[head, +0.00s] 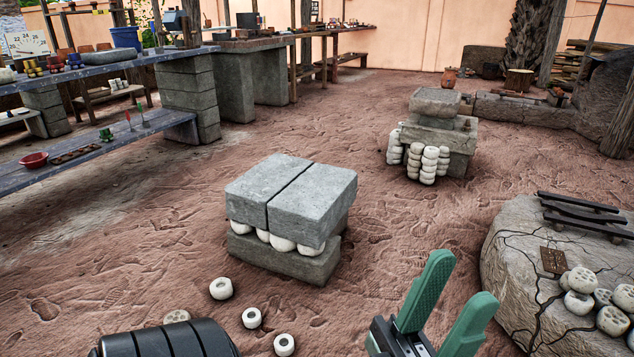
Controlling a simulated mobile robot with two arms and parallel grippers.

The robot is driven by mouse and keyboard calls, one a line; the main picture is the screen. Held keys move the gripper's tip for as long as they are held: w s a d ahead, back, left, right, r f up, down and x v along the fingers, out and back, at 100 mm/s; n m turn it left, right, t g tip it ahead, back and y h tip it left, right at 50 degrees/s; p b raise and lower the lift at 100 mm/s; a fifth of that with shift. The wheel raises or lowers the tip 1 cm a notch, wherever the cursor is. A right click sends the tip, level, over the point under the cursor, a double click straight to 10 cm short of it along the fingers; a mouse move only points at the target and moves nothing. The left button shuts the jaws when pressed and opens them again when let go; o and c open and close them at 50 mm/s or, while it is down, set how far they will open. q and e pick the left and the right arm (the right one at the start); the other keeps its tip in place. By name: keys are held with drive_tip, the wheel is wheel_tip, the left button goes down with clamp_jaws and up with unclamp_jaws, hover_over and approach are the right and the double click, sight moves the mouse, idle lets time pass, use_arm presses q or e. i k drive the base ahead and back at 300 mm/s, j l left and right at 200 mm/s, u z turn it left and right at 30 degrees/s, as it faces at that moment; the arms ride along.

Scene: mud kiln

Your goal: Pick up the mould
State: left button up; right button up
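I cannot tell for sure which thing is the mould. A small flat brown plate (553,260) lies on the cracked round stone slab at the right, beside several white pieces. A long brown tray with round hollows (76,154) lies on the low bench at the far left. My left gripper (462,278), with green fingers, is at the bottom right of the head view. Its fingers are apart with nothing between them. It is left of the slab and apart from the brown plate. My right gripper is not in view.
The cracked slab (518,287) also bears dark wooden bars (580,211). A grey block stack (290,205) stands mid-floor, with loose white rings (252,318) before it. Another stack with white rings (428,163) stands behind. Benches (165,132) line the left. Bare floor lies between.

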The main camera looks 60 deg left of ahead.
sight(252, 317)
drive_tip(key=u, duration=2.3)
drive_tip(key=i+u, duration=0.3)
drive_tip(key=i+l+u, duration=0.3)
drive_tip(key=i, duration=0.25)
drive_tip(key=i+l+u, duration=0.15)
drive_tip(key=l, duration=0.15)
drive_tip(key=i+l+u, duration=0.1)
drive_tip(key=l, duration=0.15)
drive_tip(key=i+l+u, duration=0.15)
drive_tip(key=l, duration=0.15)
